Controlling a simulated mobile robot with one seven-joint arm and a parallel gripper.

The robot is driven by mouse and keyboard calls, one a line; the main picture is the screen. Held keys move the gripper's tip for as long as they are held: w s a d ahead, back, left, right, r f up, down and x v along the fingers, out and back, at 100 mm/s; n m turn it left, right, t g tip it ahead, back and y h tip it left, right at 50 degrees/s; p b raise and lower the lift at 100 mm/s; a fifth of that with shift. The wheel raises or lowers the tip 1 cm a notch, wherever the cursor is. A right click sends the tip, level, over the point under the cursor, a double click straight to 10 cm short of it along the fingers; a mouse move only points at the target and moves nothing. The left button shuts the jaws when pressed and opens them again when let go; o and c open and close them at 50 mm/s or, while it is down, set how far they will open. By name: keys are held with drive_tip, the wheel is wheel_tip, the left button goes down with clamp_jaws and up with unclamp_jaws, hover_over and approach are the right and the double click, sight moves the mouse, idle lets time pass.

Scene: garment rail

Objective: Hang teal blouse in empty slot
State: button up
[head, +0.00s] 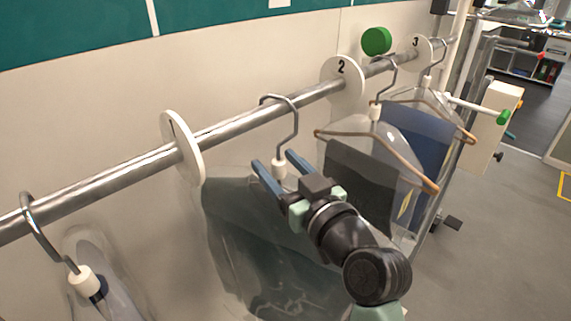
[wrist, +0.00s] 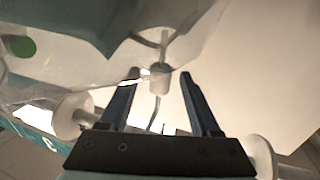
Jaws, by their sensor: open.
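The teal blouse (head: 250,235), dark teal inside a clear cover, hangs below the rail (head: 240,122) between the divider discs 1 and 2. Its hook (head: 297,118) loops over the rail, with a white collar (head: 279,170) at its base. My gripper (head: 272,158) is open, with its two blue fingers at the collar. In the wrist view the white collar (wrist: 159,80) sits between the spread fingertips, with a gap on each side. The lower part of the blouse is partly hidden behind my arm.
Divider discs 1 (head: 182,148), 2 (head: 342,85) and 3 (head: 418,55) stand on the rail. A dark grey garment (head: 360,175) and a blue garment (head: 415,140) hang to the right. Another covered hanger (head: 85,280) is at the lower left. A wall is behind.

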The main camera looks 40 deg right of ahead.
drive_tip(key=s+a+b, duration=0.1)
drive_tip(key=s+b, duration=0.4)
drive_tip(key=s, duration=0.8)
drive_tip(key=shift+a+b, duration=0.3)
drive_tip(key=shift+w, duration=0.1)
